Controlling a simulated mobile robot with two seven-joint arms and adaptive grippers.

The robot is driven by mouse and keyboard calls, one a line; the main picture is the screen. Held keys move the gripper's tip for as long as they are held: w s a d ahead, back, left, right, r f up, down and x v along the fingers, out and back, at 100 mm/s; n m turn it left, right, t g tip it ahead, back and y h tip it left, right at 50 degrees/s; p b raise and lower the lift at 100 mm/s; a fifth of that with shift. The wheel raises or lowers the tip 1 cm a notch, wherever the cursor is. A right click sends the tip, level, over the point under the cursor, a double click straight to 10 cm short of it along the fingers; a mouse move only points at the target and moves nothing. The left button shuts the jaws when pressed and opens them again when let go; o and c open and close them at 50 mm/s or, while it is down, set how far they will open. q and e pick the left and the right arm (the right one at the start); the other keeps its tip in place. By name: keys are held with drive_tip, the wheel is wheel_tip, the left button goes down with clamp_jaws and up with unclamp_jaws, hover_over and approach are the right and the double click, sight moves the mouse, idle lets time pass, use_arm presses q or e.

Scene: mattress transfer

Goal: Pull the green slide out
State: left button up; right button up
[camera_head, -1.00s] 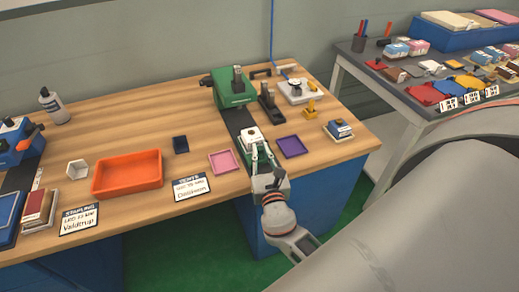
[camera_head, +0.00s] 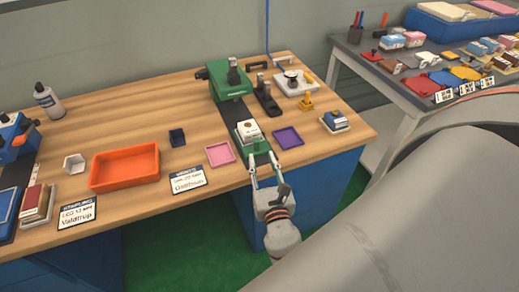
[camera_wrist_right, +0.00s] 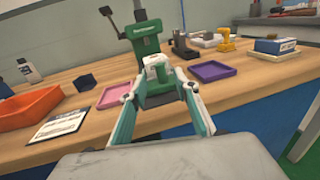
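The green slide (camera_head: 259,147) lies on the dark strip in front of the green machine (camera_head: 230,84). A white block (camera_head: 248,130) sits on the slide. In the right wrist view the slide (camera_wrist_right: 156,100) shows between my fingers, with the white block (camera_wrist_right: 156,69) above it. My right gripper (camera_head: 264,166) is at the near end of the slide, fingers spread wide, holding nothing. Its fingers also show apart in the right wrist view (camera_wrist_right: 160,92). I cannot tell whether a fingertip touches the slide. My left gripper is not in view.
A pink tray (camera_head: 220,154) and a purple tray (camera_head: 288,138) flank the slide. A label card (camera_head: 188,181), an orange tray (camera_head: 124,168) and a dark blue box (camera_head: 177,138) lie left. A blue-and-white block (camera_head: 335,121) is right. A grey table (camera_head: 380,82) stands beyond.

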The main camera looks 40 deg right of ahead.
drive_tip(key=v, duration=0.5)
drive_tip(key=shift+f, duration=0.1)
idle(0.4)
drive_tip(key=s+a+f+m+g+y, duration=0.2)
drive_tip(key=a+f+m+y, duration=0.3)
drive_tip(key=f+m, duration=0.4)
drive_tip(key=s+a+f+m+g+y, duration=0.3)
drive_tip(key=f+m, duration=0.6)
drive_tip(key=m, duration=0.8)
drive_tip(key=shift+s+a+m+g+y, duration=0.3)
drive_tip(key=shift+s+a+y, duration=0.3)
drive_tip(key=shift+a+y, duration=0.5)
